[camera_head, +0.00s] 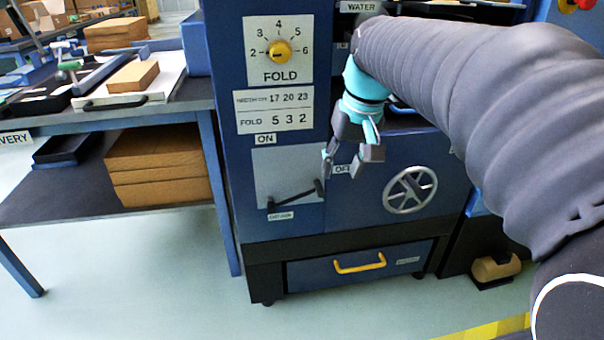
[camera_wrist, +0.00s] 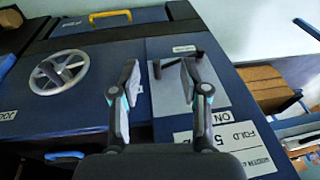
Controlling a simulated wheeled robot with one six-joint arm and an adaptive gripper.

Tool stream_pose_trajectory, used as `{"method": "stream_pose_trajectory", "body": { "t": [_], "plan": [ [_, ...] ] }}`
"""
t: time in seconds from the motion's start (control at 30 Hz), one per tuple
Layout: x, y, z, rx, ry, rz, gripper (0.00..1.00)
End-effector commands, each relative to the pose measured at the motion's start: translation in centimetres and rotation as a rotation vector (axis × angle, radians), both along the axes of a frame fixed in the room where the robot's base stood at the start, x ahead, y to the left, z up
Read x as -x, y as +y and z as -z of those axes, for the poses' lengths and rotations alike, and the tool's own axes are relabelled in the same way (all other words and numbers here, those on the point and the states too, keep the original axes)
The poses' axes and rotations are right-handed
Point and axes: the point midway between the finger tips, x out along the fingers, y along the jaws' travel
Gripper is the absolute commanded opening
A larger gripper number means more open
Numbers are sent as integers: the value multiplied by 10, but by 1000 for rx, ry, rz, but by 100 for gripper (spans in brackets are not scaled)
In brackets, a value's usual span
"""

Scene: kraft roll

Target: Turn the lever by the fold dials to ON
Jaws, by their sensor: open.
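The black lever (camera_head: 295,197) sits on a pale plate (camera_head: 287,165) low on the blue machine, below the fold dial (camera_head: 281,51). It slants from lower left up to the right, its right end towards the OFF label (camera_head: 342,169). The ON label (camera_head: 265,139) is above the plate. My gripper (camera_head: 348,162) is open, above and right of the lever's right end, partly covering the OFF label. In the wrist view, the lever (camera_wrist: 178,64) lies near the fingertips (camera_wrist: 159,73), one end showing between them. I see no clear contact.
A spoked handwheel (camera_head: 410,189) is right of the plate. A drawer with a yellow handle (camera_head: 359,263) is below. A side table with brown stacks (camera_head: 158,165) stands at the left. Open floor lies in front.

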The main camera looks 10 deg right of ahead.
Motion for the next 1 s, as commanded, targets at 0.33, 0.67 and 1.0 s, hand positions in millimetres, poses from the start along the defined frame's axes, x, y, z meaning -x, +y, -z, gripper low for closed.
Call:
{"method": "stream_pose_trajectory", "body": {
  "t": [0.33,0.67,1.0],
  "plan": [
    [-96,-20,18,-91,147,-32,45],
    [-119,-25,30,-121,185,-48,45],
    [-118,-12,83,-120,186,-49,45]
  ]
}}
